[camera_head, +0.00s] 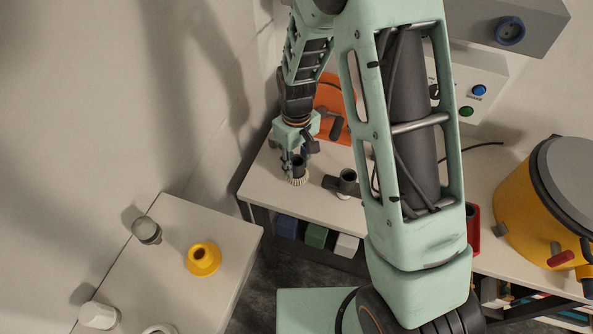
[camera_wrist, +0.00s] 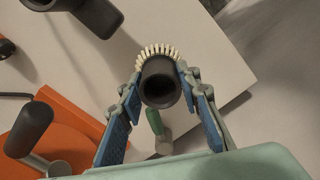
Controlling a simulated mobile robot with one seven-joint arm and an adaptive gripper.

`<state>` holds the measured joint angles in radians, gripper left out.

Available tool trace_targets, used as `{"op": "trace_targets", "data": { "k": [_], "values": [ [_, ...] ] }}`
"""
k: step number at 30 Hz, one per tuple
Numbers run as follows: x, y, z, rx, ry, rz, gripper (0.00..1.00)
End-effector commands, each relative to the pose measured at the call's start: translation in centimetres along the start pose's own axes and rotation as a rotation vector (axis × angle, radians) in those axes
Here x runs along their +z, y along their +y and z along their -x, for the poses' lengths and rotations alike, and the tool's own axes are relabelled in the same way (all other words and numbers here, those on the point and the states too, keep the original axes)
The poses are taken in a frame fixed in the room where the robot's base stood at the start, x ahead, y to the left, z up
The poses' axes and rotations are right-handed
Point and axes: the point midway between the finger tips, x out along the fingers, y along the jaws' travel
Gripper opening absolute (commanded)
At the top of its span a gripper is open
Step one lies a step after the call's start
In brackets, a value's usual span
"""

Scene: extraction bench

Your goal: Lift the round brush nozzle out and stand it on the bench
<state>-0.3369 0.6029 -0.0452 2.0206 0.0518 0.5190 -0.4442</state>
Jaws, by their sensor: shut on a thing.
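The round brush nozzle (camera_head: 298,173) is a dark tube with a ring of pale bristles at its lower end. My gripper (camera_head: 293,161) is shut on its tube, above the left part of the bench (camera_head: 312,205). In the wrist view the nozzle (camera_wrist: 161,84) sits between the blue finger pads of my gripper (camera_wrist: 160,95), its open round end facing the camera and bristles showing beyond it. It looks about upright. I cannot tell whether the bristles touch the bench. A small green-tipped piece (camera_wrist: 155,122) shows just below the nozzle in the wrist view.
A yellow drum (camera_head: 530,212) is far right.

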Motion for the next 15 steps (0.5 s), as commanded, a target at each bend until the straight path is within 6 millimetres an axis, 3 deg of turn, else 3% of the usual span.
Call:
{"op": "trace_targets", "data": {
  "k": [3, 15],
  "values": [
    [0.00, 0.00, 0.00, 0.000, 0.000, 0.000, 0.00],
    [-0.02, 0.01, 0.72, 0.000, 0.001, 0.000, 0.00]
  ]
}}
